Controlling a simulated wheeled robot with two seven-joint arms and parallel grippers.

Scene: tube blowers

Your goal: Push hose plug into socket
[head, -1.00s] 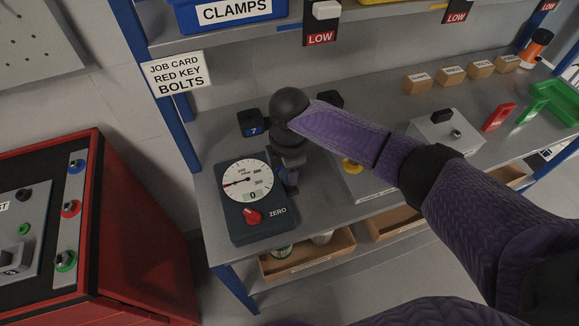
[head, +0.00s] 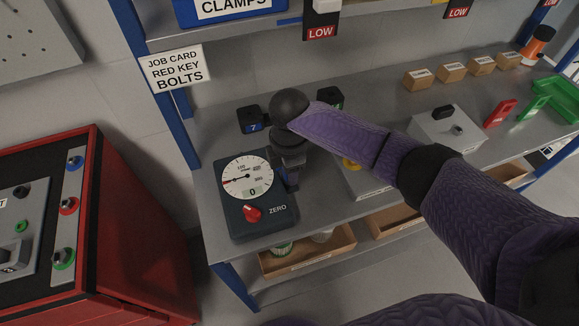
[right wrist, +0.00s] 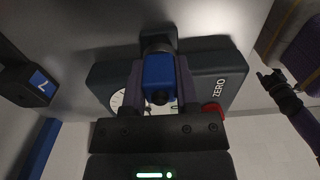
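My right gripper (right wrist: 160,88) is shut on a blue plug body (right wrist: 159,72), with a finger on each side of it. A grey collar joins the plug's far end to a dark block (right wrist: 158,33); I cannot tell whether that is a socket or how deep the plug sits. In the head view my right gripper (head: 291,165) is over the back right edge of the gauge box, with a little blue (head: 292,178) showing; my wrist hides the rest. A dark jointed arm, seemingly my left, ends in a small gripper (right wrist: 265,80) in the right wrist view, its fingers unclear.
The gauge box (head: 278,221) with red ZERO knob (head: 252,214) stands close by. A black block marked 7 (head: 252,119) and another black block (head: 331,98) are behind. A grey box (head: 368,184) with a yellow button is right. A red cabinet (head: 120,235) stands left.

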